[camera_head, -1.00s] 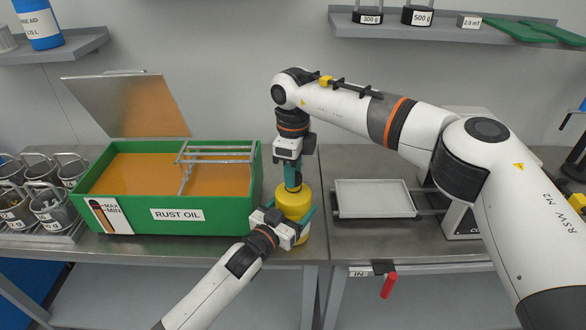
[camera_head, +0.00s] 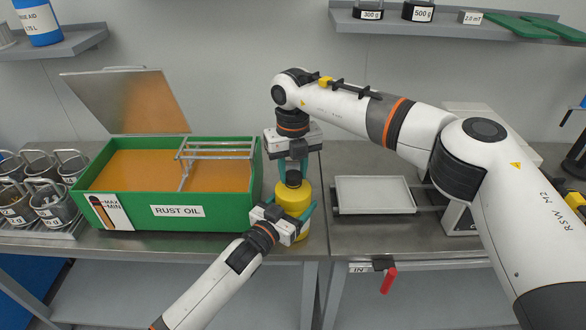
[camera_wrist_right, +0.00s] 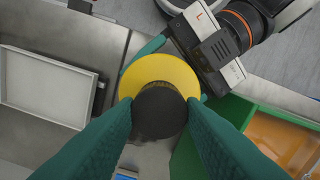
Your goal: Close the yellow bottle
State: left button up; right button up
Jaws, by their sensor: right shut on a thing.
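The yellow bottle (camera_head: 292,199) stands upright on the steel bench, right of the green box. Its black cap (camera_head: 293,178) sits at the bottle's top, centred over the yellow shoulder in the right wrist view (camera_wrist_right: 160,112). Whether the cap is fully seated cannot be told. My right gripper (camera_head: 293,172) points straight down from above, its teal fingers shut on the cap from two sides. My left gripper (camera_head: 291,216) comes from the front left, its teal fingers closed around the bottle's body. The left gripper's far fingertips are partly hidden by the bottle.
The green rust oil box (camera_head: 225,215), lid raised, stands close left of the bottle. Metal baskets (camera_head: 50,205) stand at the far left. A pale tray (camera_head: 374,194) lies to the right. A red handle (camera_head: 389,282) hangs at the bench's front edge.

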jog(key=m, duration=2)
jog(key=shift+m, duration=0.4)
jog(key=m, duration=0.7)
jog(key=shift+m, duration=0.3)
jog(key=o, duration=1)
jog(key=shift+c, duration=0.2)
